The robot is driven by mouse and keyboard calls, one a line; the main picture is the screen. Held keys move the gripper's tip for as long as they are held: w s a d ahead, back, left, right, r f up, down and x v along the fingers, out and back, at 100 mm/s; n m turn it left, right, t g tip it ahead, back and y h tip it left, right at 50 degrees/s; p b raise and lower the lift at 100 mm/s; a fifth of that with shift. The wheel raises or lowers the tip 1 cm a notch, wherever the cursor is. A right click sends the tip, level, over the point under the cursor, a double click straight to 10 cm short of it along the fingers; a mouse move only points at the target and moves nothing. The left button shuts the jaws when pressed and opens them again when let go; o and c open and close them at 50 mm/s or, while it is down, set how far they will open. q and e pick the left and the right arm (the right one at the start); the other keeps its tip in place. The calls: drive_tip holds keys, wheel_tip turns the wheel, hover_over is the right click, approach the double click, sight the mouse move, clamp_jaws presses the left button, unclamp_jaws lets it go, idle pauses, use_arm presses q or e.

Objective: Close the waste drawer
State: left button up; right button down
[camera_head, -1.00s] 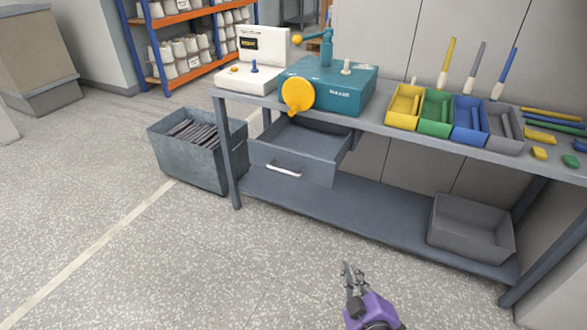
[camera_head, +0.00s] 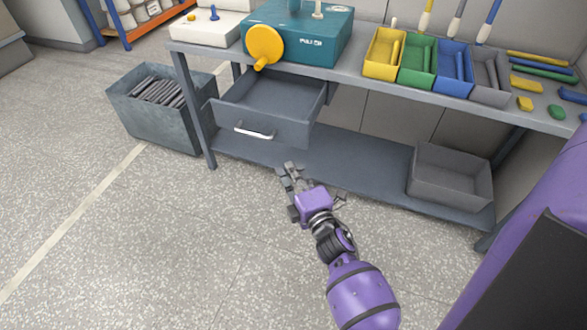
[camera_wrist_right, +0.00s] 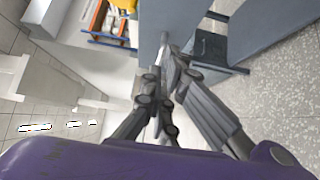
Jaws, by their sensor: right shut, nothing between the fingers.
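The waste drawer (camera_head: 262,122) is a grey drawer under the left part of the bench, pulled out toward me and empty as far as I see inside. Its silver bar handle (camera_head: 253,131) is on its front face. My right gripper (camera_head: 287,170) is shut and empty, in front of and below the drawer, a little right of the handle and apart from it. In the right wrist view the gripper's fingers (camera_wrist_right: 168,52) meet at the tips, with grey panels beyond. My left gripper is not in view.
A grey bin (camera_head: 160,105) of dark strips stands left of the drawer by a bench leg. The lower shelf (camera_head: 350,165) carries a grey box (camera_head: 450,175) at right. A yellow crank wheel (camera_head: 264,45) overhangs the drawer. The floor in front is clear.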

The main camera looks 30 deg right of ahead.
sight(289, 145)
drive_tip(key=w+d, duration=0.4)
drive_tip(key=w, duration=0.5)
drive_tip(key=shift+d, duration=0.15)
